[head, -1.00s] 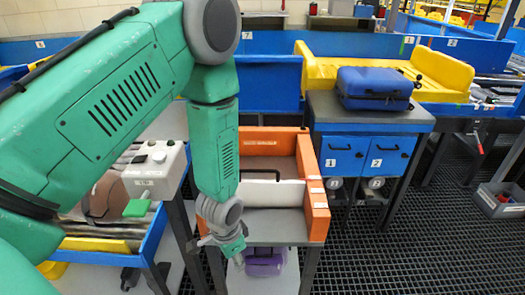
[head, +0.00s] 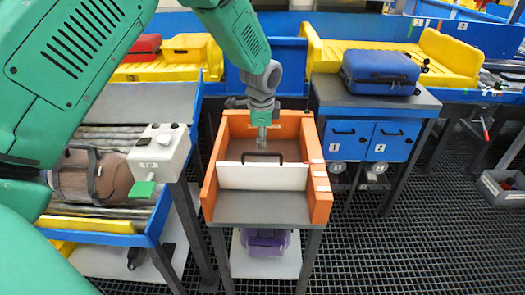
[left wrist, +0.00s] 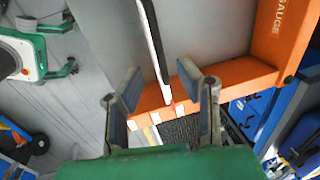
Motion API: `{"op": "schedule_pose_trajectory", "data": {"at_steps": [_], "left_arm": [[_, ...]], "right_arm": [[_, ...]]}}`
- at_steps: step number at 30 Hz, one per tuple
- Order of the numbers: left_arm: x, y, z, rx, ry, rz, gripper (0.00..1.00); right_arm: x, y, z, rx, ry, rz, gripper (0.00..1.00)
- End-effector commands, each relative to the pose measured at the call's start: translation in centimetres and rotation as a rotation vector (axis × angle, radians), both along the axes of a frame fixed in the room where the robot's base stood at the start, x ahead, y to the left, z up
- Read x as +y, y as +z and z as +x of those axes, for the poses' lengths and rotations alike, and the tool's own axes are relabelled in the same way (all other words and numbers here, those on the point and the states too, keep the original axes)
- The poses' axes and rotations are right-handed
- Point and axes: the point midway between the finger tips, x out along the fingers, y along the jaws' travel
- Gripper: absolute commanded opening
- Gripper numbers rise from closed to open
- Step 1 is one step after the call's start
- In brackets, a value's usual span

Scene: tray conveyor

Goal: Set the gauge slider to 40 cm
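The gauge is an orange-walled frame (head: 209,190) with a grey bed on a stand in the middle of the head view. Its slider is a white upright plate (head: 262,176) across the bed with a dark handle (head: 262,155). In the left wrist view the slider (left wrist: 150,45) is a thin edge beside the orange wall (left wrist: 255,75). My left gripper (head: 262,142) points down over the gauge, behind the slider in the head view. Its fingers (left wrist: 160,82) are apart with the slider's end appearing between them; contact cannot be told. The scale markings are unreadable. My right gripper is not visible.
A control box (head: 160,150) with a green paddle stands left, beside a roller conveyor carrying a brown bag (head: 92,178). A blue suitcase (head: 380,72) lies on a cabinet at right. A purple case (head: 265,241) sits below the gauge. Open grating floor lies right.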

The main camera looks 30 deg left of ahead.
Motion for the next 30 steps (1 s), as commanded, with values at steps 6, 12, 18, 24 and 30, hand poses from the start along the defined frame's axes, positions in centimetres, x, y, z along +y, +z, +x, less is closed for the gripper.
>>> {"op": "schedule_pose_trajectory", "data": {"at_steps": [6,12,18,24,30], "left_arm": [[0.4,-4.0,0.6,0.002,-0.001,0.001,0.31],[0.6,-5.7,0.9,0.000,0.000,0.000,0.31],[0.6,-6.0,0.9,-0.001,0.000,0.001,0.31],[0.6,-6.0,1.0,0.000,0.000,0.000,0.06],[0.6,-6.0,1.0,-0.001,0.000,0.001,0.00]], "right_arm": [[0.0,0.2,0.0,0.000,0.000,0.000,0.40],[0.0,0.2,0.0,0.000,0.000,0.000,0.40],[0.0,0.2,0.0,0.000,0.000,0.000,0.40],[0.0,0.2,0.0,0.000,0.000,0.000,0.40],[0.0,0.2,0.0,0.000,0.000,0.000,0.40]]}}
